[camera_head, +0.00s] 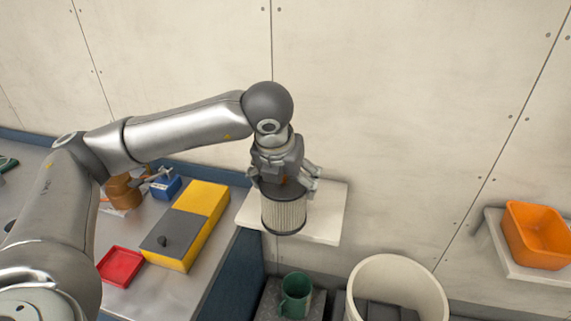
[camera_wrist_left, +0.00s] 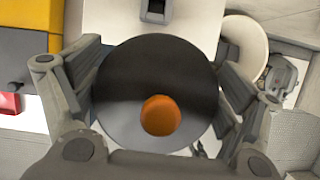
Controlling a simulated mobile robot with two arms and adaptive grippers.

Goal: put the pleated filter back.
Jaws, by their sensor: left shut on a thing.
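The pleated filter (camera_head: 284,215) is a pale ribbed cylinder with a dark top, seen below my left gripper (camera_head: 284,182) in the head view. My left gripper is shut on it, one finger on each side, and it hangs upright in front of the white wall shelf (camera_head: 328,212). In the left wrist view the filter's dark round top (camera_wrist_left: 155,80) with an orange knob (camera_wrist_left: 160,115) fills the middle, between the fingers of the left gripper (camera_wrist_left: 155,95). I cannot tell whether the filter touches the shelf. My right gripper is not in view.
A yellow and grey box (camera_head: 205,200), a red tray (camera_head: 121,265) and a small blue box (camera_head: 166,187) are on the bench at left. A green mug (camera_head: 296,290) and a white bin (camera_head: 400,268) stand below. An orange bin (camera_head: 537,236) sits on a right shelf.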

